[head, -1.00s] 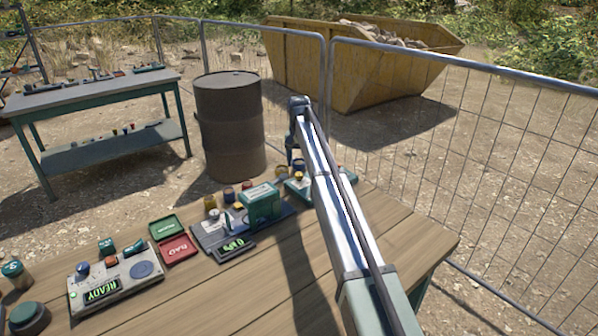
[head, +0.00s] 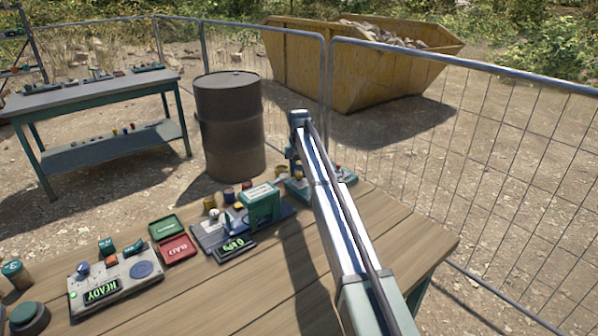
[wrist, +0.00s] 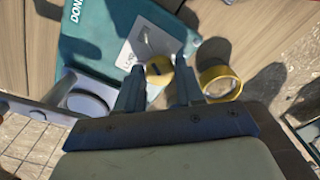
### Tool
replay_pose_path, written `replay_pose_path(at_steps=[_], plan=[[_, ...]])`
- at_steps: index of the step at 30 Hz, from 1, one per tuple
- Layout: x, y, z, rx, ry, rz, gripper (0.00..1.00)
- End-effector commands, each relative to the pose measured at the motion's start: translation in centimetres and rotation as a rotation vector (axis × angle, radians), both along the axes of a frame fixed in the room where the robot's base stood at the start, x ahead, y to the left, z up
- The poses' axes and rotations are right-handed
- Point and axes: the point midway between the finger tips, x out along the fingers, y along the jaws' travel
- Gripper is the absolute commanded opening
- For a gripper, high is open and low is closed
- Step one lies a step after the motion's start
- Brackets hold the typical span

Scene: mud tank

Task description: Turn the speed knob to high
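The speed knob appears to be the small yellow knob with a dark mark (wrist: 157,68) on a green panel (wrist: 100,45) in the wrist view. A pale label plate lies beside it, its lettering too small to read surely. My gripper (wrist: 161,66) is open, with one finger on each side of the knob in the picture. I cannot tell whether either finger touches it. In the head view my arm (head: 325,190) reaches to a green device (head: 296,188) at the table's far edge, partly hidden by the arm. The knob is not clear there.
A yellow ring-like object (wrist: 219,82) lies right of the fingers, and a grey round part (wrist: 88,102) left of them. A green box-shaped device (head: 262,205) stands left of my arm. A control box reading READY (head: 118,280) is farther left. The front tabletop is mostly clear.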

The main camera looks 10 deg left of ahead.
Motion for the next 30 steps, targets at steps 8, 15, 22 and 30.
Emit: replay_pose_path(at_steps=[8, 15, 22, 30], plan=[[0.01, 0.00, 0.01, 0.000, 0.000, 0.000, 0.10], [0.00, 0.00, 0.02, 0.000, 0.000, 0.043, 0.04], [0.02, 0.00, 0.03, 0.000, 0.000, 0.110, 0.04], [0.02, 0.00, 0.04, 0.000, 0.000, 0.109, 0.39]])
